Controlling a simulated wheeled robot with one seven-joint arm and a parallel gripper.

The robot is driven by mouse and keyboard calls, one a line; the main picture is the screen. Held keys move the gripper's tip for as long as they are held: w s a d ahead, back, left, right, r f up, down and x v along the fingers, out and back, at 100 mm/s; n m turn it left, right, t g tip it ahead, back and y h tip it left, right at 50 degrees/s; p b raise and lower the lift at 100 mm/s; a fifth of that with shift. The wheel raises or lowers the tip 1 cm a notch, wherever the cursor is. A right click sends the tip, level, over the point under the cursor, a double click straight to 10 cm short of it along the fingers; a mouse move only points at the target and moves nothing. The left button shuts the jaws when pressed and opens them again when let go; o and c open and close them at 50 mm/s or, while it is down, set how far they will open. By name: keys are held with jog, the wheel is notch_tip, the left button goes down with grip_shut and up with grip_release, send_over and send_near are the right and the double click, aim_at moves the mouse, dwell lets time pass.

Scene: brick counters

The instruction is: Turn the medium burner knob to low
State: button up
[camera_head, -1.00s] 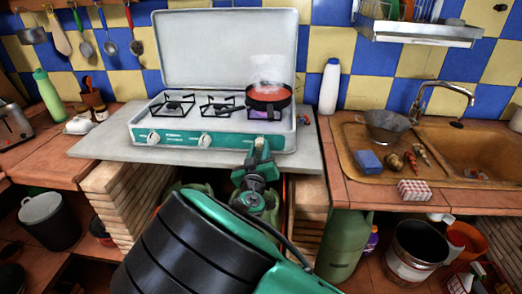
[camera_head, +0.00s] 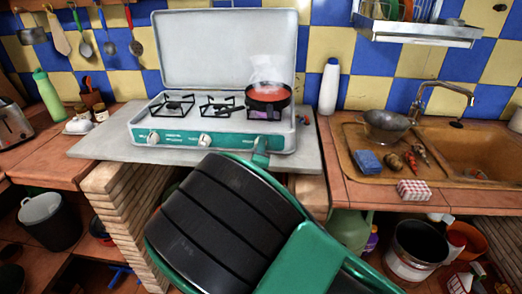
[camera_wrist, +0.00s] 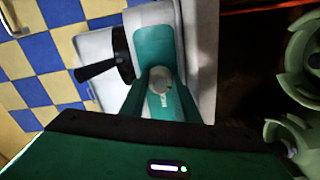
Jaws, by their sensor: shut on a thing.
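The teal-fronted camping stove (camera_head: 178,143) stands on the grey slab with its lid up. Its left knob (camera_head: 153,138) and middle knob (camera_head: 205,140) are in plain view in the head view. My gripper (camera_head: 261,150) is at the right end of the front panel and covers the right knob there. In the wrist view my gripper (camera_wrist: 160,92) is shut on the pale round knob (camera_wrist: 160,80), one green finger on each side. The panel lettering is too small to read. A pan with red contents (camera_head: 268,95) steams on the right burner, with a purplish glow below.
My forearm hides the area below the stove. A white bottle (camera_head: 329,87) stands to the right of the stove. The sink (camera_head: 470,155) with a colander (camera_head: 387,125) is further right. In the wrist view the pan's black handle (camera_wrist: 95,70) sticks out near the panel.

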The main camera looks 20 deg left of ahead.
jog(key=shift+f+n, duration=0.1)
jog(key=shift+n, duration=0.8)
jog(key=o, duration=1)
jog(key=shift+o, duration=0.2)
